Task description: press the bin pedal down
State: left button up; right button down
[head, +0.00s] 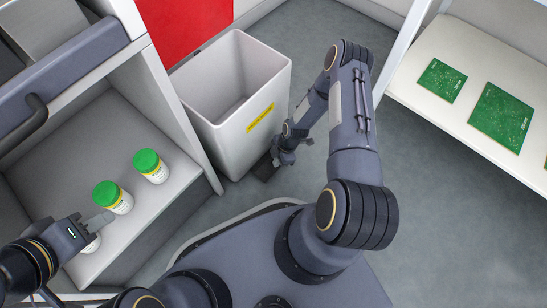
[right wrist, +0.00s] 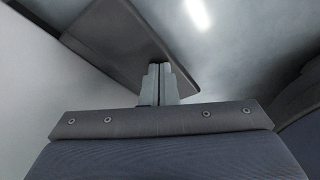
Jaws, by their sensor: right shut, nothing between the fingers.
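The grey bin (head: 205,118) with a yellow label stands on the floor in the head view, open at the top. Its dark pedal (head: 265,168) sticks out low at the front, partly hidden by my right gripper (head: 280,160). In the right wrist view the pedal (right wrist: 110,42) is a dark flat plate. My right gripper (right wrist: 157,68) is shut and empty, with its tips at the pedal's edge; whether they press on it I cannot tell. My left gripper (head: 98,222) is at the left shelf, beside a partly hidden white jar; its jaw opening is unclear.
Two green-lidded jars (head: 150,166) (head: 115,197) stand on the left shelf (head: 75,135). A red panel (head: 185,25) is behind the bin. A white shelf (head: 475,65) with green circuit boards is at right. Grey floor (head: 420,190) is clear between.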

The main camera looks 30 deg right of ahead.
dwell(0.3)
notch_tip(320, 180, up, 10)
jog(key=p, duration=0.6)
dwell(1.5)
